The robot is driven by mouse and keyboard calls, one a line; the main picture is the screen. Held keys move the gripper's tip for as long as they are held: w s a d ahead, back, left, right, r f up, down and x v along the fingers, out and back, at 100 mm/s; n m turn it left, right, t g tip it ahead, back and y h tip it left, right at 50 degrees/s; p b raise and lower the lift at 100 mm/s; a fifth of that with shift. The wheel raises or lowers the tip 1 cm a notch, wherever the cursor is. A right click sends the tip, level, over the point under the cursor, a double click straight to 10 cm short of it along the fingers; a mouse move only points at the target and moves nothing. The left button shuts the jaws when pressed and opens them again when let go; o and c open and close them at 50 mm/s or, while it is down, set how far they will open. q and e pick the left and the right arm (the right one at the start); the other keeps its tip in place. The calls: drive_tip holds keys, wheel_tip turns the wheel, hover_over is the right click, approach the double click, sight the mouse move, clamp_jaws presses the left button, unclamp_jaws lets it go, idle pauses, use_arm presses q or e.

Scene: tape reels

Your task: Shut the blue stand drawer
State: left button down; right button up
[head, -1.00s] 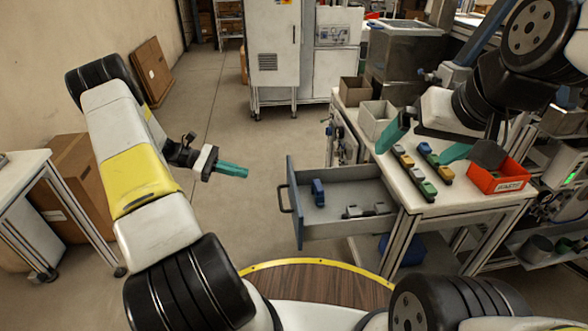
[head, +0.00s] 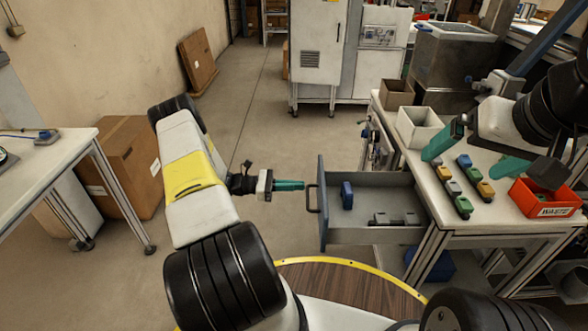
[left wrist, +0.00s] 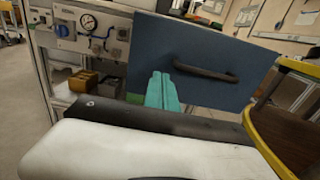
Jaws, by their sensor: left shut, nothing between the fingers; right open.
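The blue stand drawer (head: 372,236) is pulled out to the left from under the workbench. Its blue front with a dark handle (head: 313,199) faces my left gripper (head: 303,186). A blue item (head: 347,195) and several grey items (head: 394,219) lie inside it. My left gripper is shut and empty, its teal fingertips close to the drawer front beside the handle; I cannot tell whether they touch. The left wrist view shows the blue front (left wrist: 215,55), the handle (left wrist: 205,73) and the shut fingers (left wrist: 162,92). My right gripper (head: 478,153) is open above the bench top.
The workbench top (head: 450,208) carries several coloured reel-like pieces (head: 465,178), a red bin (head: 545,197) marked WASTE, and a white box (head: 419,128). A cardboard box (head: 135,160) stands by the left table. The floor left of the drawer is clear.

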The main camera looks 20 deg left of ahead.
use_arm(q)
drive_tip(key=shift+x, duration=2.05)
approach(395, 193)
drive_tip(key=d+r, duration=0.1)
drive_tip(key=d, duration=0.1)
drive_tip(key=d+r, duration=0.1)
drive_tip(key=d, duration=0.2)
drive_tip(key=w+d+r, duration=0.1)
drive_tip(key=d+r, duration=0.1)
drive_tip(key=shift+w+d+r, duration=0.1)
drive_tip(key=shift+d, duration=0.15)
drive_tip(key=shift+w+d, duration=0.15)
drive_tip(key=shift+d, duration=0.3)
drive_tip(key=shift+d+r, duration=0.15)
